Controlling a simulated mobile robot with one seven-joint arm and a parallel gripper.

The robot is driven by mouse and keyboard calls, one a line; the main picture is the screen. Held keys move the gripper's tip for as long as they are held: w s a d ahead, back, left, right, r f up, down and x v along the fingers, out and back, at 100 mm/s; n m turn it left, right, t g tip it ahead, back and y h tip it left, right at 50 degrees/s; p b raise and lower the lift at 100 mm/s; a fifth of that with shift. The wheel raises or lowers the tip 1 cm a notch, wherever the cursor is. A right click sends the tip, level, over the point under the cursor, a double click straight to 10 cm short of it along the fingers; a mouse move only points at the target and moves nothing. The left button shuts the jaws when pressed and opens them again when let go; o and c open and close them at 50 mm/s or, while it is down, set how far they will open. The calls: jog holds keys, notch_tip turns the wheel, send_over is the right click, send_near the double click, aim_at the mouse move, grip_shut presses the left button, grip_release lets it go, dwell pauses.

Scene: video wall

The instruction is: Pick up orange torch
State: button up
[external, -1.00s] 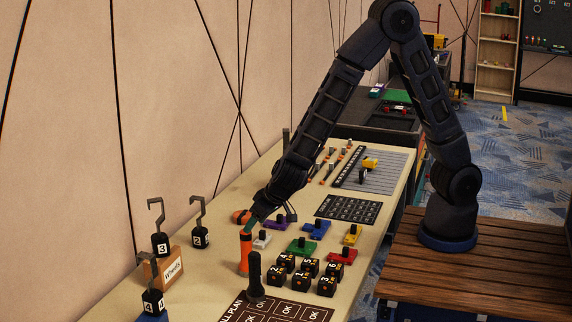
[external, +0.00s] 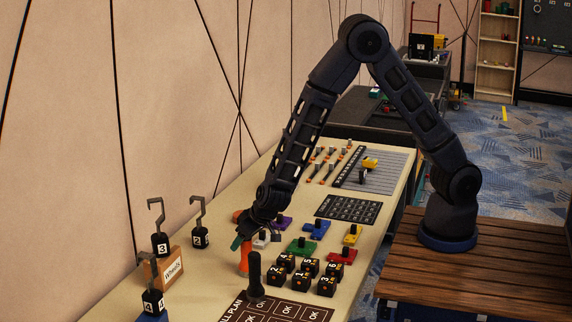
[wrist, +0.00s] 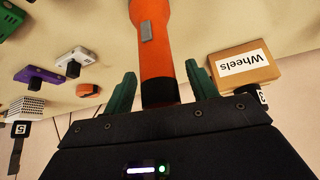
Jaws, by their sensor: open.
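The orange torch (external: 244,262) stands upright on the tan table. In the wrist view the torch (wrist: 153,50) shows its orange body, a grey switch and a dark band near the gripper. My gripper (external: 243,240) is at the upper part of the torch. Its green fingers are open, one on each side of the torch in the wrist view (wrist: 161,88). Small gaps show between the fingers and the torch there. The torch's top is partly hidden by the gripper in the external view.
Coloured blocks with black knobs, including a green one (external: 302,247), lie right of the torch. Black numbered cubes (external: 301,277) and a black upright handle (external: 254,272) stand in front. A Wheels box (external: 165,268) and numbered hooks (external: 200,236) stand left.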

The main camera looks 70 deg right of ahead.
jog(key=shift+w+f, duration=0.1)
grip_shut()
dwell(0.4)
